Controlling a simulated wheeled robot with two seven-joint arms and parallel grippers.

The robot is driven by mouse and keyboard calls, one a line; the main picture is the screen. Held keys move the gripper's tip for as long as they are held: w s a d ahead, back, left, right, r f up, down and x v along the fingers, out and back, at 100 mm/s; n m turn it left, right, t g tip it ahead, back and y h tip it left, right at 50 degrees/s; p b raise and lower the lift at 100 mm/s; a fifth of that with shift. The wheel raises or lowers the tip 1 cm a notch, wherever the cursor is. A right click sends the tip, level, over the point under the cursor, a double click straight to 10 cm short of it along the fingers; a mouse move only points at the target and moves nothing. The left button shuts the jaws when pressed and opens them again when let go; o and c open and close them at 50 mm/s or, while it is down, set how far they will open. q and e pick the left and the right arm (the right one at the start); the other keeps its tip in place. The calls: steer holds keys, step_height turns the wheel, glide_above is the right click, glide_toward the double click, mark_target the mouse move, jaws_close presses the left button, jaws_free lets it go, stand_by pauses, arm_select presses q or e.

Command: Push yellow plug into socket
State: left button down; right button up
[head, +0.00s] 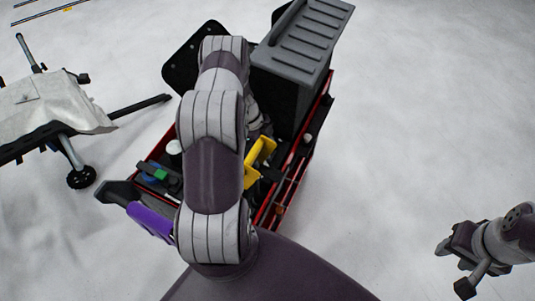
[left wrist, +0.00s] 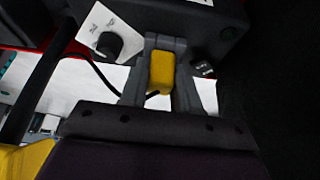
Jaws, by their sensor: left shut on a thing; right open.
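In the left wrist view a small yellow plug (left wrist: 161,72) sits between the two grey fingers of my left gripper (left wrist: 163,68), which is shut on it. The plug's far end is against or close to a dark box (left wrist: 180,18); I cannot tell whether it is inside a socket. The socket itself is hidden behind the plug and fingers. In the head view my left arm covers the left gripper and the plug. My right gripper (head: 456,267) is open and empty over the bare floor at the lower right.
The red-edged cart (head: 296,178) holds tools, a yellow item (head: 260,152) and a tall dark grey case (head: 297,65). A white-covered stand (head: 50,105) is at left. In the wrist view a black knob (left wrist: 105,46) sits beside the plug. Floor at right is clear.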

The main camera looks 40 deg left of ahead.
arm_select(q)
steer(key=c, duration=0.7)
jaws_free()
steer(key=shift+c, duration=0.2)
